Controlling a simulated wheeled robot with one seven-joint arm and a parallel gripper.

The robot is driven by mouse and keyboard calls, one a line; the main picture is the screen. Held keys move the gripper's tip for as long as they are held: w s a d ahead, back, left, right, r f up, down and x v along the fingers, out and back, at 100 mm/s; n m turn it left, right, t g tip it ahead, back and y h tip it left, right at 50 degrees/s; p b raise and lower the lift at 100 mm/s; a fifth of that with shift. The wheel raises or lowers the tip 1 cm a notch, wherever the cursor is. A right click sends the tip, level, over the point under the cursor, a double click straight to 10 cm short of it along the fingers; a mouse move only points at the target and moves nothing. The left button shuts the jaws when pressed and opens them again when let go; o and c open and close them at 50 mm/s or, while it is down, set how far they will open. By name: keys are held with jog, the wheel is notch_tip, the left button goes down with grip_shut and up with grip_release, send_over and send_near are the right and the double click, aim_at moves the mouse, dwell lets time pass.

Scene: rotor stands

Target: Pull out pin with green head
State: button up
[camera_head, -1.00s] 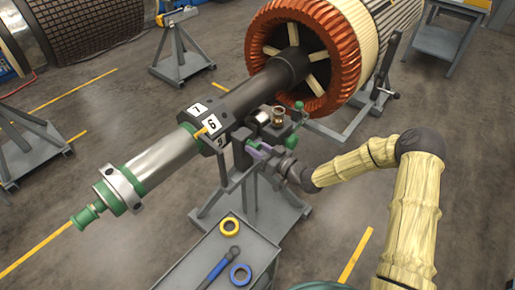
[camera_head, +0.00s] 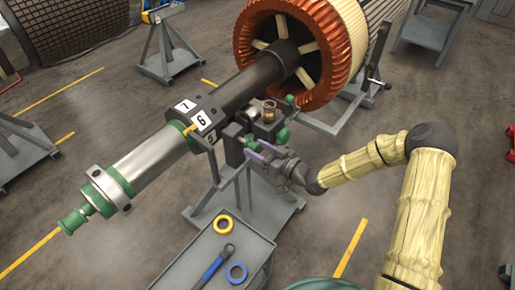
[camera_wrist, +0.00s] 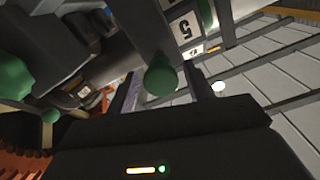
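The pin's green head (camera_wrist: 161,77) is a round knob between my gripper's two fingers in the wrist view. My gripper (camera_wrist: 163,88) is open, with a finger on either side of the head and a narrow gap showing. The pin's shaft is hidden behind the head. In the head view, my gripper (camera_head: 256,151) with purplish fingers is at the right side of the grey stand (camera_head: 236,199), and a small green head (camera_head: 251,144) shows at its fingers.
Other green knobs (camera_head: 283,135) sit close by on the stand's clamp, near a brass fitting (camera_head: 269,111). The dark rotor shaft (camera_head: 235,93) with number plates runs above. A grey cart (camera_head: 187,272) with yellow and blue rings stands in front.

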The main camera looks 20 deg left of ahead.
jog(key=shift+a, duration=0.1)
jog(key=b+v, duration=0.3)
jog(key=v, duration=1.4)
jog(key=shift+d+r+b, duration=0.1)
jog(key=shift+d+b, duration=0.1)
jog(key=shift+b, duration=0.15)
